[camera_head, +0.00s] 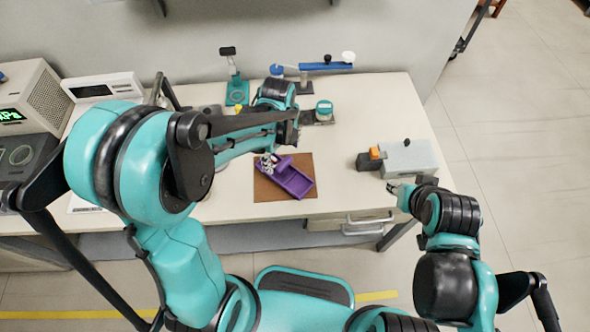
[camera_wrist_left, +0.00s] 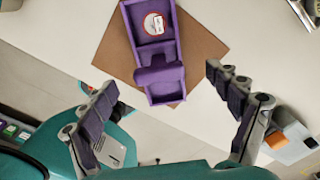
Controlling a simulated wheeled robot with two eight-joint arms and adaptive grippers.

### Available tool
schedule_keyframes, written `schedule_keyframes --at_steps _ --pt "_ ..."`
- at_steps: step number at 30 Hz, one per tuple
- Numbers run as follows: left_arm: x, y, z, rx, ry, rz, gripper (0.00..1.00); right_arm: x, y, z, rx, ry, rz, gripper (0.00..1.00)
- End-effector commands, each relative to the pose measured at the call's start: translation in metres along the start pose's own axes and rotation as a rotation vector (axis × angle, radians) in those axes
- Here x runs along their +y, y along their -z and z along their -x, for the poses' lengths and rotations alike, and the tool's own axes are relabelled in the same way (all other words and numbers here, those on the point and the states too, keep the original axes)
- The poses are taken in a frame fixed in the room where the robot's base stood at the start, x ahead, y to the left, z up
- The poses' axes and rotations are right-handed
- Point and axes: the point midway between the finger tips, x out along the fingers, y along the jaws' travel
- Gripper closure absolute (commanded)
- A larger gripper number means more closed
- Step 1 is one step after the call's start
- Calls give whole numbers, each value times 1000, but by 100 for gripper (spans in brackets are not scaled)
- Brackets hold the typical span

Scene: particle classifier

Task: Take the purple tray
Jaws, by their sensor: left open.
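The purple tray (camera_head: 289,178) lies on a brown square mat (camera_head: 268,190) on the white table. In the left wrist view the tray (camera_wrist_left: 158,75) has compartments, and a white round item with a red rim (camera_wrist_left: 154,23) sits in its far one.
A grey box device with an orange part (camera_head: 408,158) stands on the right of the table. A blue-armed device (camera_head: 325,66) and a teal stand (camera_head: 237,90) are at the back. Machines (camera_head: 28,97) fill the left end.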

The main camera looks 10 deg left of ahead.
Motion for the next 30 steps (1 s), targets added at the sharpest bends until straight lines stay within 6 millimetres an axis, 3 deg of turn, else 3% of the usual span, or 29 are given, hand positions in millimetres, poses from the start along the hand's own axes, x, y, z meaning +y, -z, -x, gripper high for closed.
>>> schedule_keyframes --at_steps 11,19,26,27,30 --pt "0 2 -38 3 -6 -28 10 0 -10 -13 0 0 0 61" --pt "2 7 -78 2 -6 -26 10 0 -22 -30 0 0 0 61" --pt "2 7 -80 2 -5 -25 10 0 -21 -30 0 0 0 61" --pt "2 7 -80 2 -5 -25 13 0 -21 -29 0 0 0 61" --pt "2 7 -80 2 -6 -25 39 0 -21 -29 0 0 0 61"
